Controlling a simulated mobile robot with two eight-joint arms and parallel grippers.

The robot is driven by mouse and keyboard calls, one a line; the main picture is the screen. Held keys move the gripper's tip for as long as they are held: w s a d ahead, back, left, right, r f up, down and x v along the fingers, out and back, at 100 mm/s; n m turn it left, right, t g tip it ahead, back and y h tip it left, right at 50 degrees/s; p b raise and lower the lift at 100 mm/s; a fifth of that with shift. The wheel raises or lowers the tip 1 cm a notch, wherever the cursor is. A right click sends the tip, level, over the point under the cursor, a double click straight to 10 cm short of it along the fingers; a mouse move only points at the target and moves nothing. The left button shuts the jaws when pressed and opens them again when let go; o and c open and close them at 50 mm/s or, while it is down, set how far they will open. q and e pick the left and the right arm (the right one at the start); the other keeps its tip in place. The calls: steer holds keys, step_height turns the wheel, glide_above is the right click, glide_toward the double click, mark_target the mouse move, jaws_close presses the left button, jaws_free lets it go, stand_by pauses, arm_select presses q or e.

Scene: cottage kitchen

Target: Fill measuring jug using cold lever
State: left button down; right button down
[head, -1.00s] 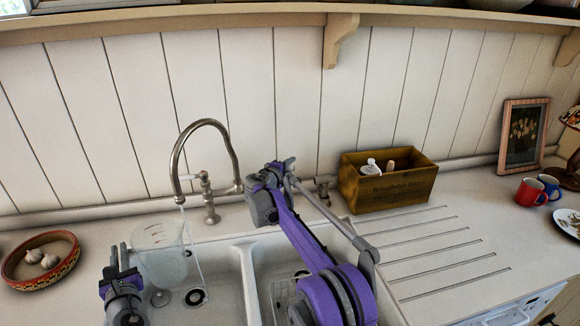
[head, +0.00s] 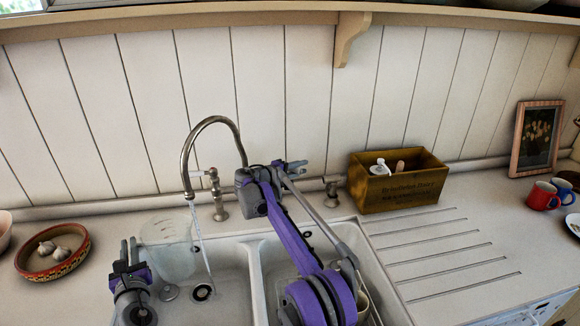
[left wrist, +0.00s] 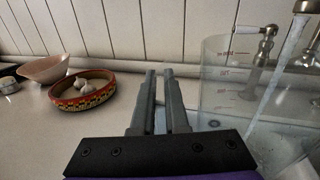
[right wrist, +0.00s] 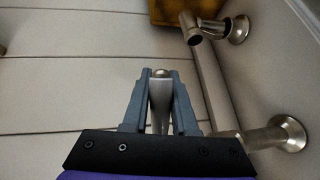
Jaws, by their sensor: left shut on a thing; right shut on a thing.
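The clear measuring jug (head: 168,250) stands in or over the left sink basin (head: 232,283). It shows large in the left wrist view (left wrist: 222,75). My left gripper (head: 128,255) is at its left side, shut, apparently on its handle; the fingers (left wrist: 163,90) hide the held part. My right gripper (head: 243,178) is at the right of the tap (head: 188,160). In the right wrist view its fingers (right wrist: 160,85) are shut on a white lever (right wrist: 160,100) with a metal tip. Water (head: 201,240) runs from the spout along the jug's right edge; whether it enters is unclear.
A second white-handled tap lever (head: 203,173) is left of the tap body. A wooden box (head: 398,188) with bottles stands right of the sink by the wall. A patterned bowl of garlic (head: 30,265) sits on the left counter. The ribbed drainer (head: 430,250) is clear.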

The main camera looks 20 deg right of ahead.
mark_target(293, 171)
steer(key=shift+s+a+f+m+g+h, duration=0.1)
steer(key=shift+s+a+m+g+h, duration=0.15)
steer(key=shift+m+g, duration=0.35)
steer(key=shift+s+a+m+g+h, duration=0.15)
steer(key=shift+s+m+g, duration=0.2)
steer(key=shift+m+g, duration=0.25)
steer(key=c, duration=0.7)
jaws_free()
steer(key=shift+c, duration=0.2)
steer(key=v, duration=0.7)
steer(key=shift+a, duration=0.2)
